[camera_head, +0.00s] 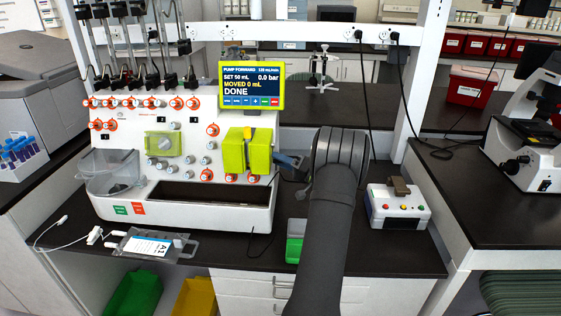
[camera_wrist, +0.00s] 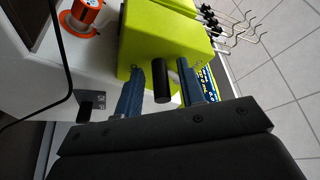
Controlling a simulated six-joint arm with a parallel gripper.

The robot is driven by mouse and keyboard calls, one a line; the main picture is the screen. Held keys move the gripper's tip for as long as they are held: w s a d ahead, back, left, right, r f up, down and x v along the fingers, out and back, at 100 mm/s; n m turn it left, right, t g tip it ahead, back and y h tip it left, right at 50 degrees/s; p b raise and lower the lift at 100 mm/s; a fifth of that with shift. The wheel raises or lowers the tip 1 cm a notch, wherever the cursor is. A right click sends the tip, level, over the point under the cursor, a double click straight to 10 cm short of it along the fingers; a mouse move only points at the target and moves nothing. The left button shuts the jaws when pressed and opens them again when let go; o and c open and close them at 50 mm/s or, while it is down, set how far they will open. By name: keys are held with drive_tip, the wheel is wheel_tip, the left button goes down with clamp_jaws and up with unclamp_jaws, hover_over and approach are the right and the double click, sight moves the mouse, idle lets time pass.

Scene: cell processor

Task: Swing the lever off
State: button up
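The yellow-green pump block (camera_head: 236,150) sits on the right front of the white cell processor (camera_head: 110,185). It also shows in the wrist view (camera_wrist: 150,38). A short black lever (camera_wrist: 161,86) sticks out of the block towards my gripper. My gripper (camera_wrist: 161,92) is open, with one blue finger on each side of the lever. A gap shows between the lever and each finger, so it is not gripped. In the head view my gripper (camera_head: 287,160) is just right of the block, and the lever cannot be made out there.
A screen (camera_head: 252,85) reading "DONE" stands above the block. Orange-ringed ports surround it, one (camera_wrist: 82,15) close by in the wrist view. A small box with colored buttons (camera_head: 398,207) is right of my arm. A fluid bag (camera_head: 150,245) lies at the front left.

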drive_tip(key=shift+d, duration=0.1)
drive_tip(key=v, duration=1.7)
drive_tip(key=shift+d, duration=0.15)
drive_tip(key=x, duration=1.7)
drive_tip(key=shift+a, duration=0.3)
drive_tip(key=v, duration=1.7)
drive_tip(key=x, duration=1.7)
drive_tip(key=shift+a+r, duration=0.1)
drive_tip(key=shift+s+r+m, duration=0.15)
drive_tip(key=shift+s+m, duration=0.1)
drive_tip(key=shift+m, duration=0.45)
drive_tip(key=shift+s+r+m+h, duration=0.2)
drive_tip(key=shift+m+h, duration=0.1)
drive_tip(key=shift+m, duration=0.3)
drive_tip(key=shift+s+r+m+h, duration=0.15)
drive_tip(key=shift+m+h, duration=0.15)
drive_tip(key=shift+m, duration=0.3)
